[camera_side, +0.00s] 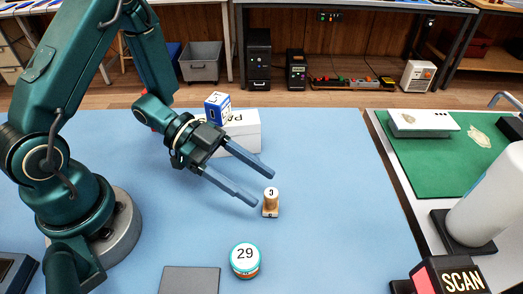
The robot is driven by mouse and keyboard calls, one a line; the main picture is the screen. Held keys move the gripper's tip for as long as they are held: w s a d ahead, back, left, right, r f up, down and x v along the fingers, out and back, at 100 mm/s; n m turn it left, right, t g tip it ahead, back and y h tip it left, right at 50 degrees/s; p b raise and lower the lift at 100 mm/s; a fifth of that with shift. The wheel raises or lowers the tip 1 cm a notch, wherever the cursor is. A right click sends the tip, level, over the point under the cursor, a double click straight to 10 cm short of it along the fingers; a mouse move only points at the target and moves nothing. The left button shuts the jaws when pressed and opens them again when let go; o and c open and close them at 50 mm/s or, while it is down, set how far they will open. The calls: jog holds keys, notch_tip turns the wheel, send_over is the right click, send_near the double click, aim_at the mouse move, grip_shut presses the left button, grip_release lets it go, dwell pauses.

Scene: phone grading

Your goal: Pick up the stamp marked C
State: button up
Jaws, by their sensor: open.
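My gripper (263,189) is open and empty. In the picture its two long fingers point down and right, and their tips lie just left of and above the stamp. The stamp shows whole, with no finger visibly around it. I cannot tell from this one view how high the fingertips are above the table.
A round teal-rimmed container marked 29 (244,260) stands in front of the stamp. A white box (243,128) with a blue-and-white box (217,107) is behind my gripper. A grey pad (189,280) lies at the front. A SCAN device (452,276) and a green mat (440,170) are right.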

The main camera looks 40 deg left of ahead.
aim_at(268, 191)
jog(key=shift+x, duration=2.05)
grip_shut()
